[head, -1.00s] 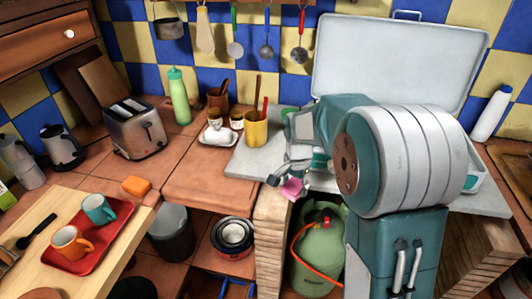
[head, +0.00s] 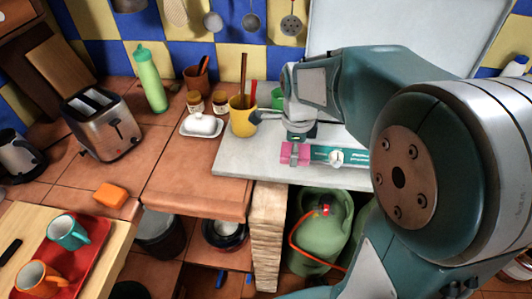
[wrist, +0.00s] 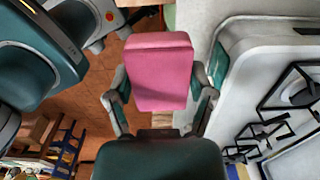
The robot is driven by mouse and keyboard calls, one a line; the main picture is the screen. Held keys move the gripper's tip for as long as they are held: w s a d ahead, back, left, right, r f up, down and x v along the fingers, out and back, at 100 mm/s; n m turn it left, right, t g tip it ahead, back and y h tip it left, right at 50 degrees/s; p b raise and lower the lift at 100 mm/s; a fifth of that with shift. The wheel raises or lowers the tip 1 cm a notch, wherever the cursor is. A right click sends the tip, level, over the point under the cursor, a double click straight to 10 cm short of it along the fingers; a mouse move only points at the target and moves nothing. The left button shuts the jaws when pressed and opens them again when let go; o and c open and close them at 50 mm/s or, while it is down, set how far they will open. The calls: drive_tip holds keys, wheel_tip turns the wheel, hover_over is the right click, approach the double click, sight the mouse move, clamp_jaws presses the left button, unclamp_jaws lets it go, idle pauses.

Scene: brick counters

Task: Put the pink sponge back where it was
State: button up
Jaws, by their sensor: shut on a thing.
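The pink sponge (wrist: 160,72) fills the middle of the wrist view, with a finger of my gripper (wrist: 160,100) on each side of it. My gripper is shut on it. In the head view the sponge (head: 294,153) shows as a small pink block below my wrist, at the front of the pale grey counter (head: 233,158), by the left end of the teal and white stove front (head: 335,156). I cannot tell whether the sponge touches the counter. My arm hides part of the stove.
A yellow mug (head: 243,122) with utensils and a white butter dish (head: 201,126) stand left of my gripper. An orange sponge (head: 110,196) lies on the tiled counter near a red tray (head: 88,262). A green gas cylinder (head: 318,232) stands below the counter. Tile before the butter dish is clear.

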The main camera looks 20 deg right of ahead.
drive_tip(key=w+a+f, duration=0.2)
drive_tip(key=w+f, duration=0.1)
drive_tip(key=w, duration=0.4)
hover_over(266, 159)
wheel_tip(266, 159, down, 6)
drive_tip(key=shift+f, duration=1.55)
drive_tip(key=o, duration=1)
drive_tip(key=shift+f, duration=0.1)
drive_tip(key=shift+c, duration=0.2)
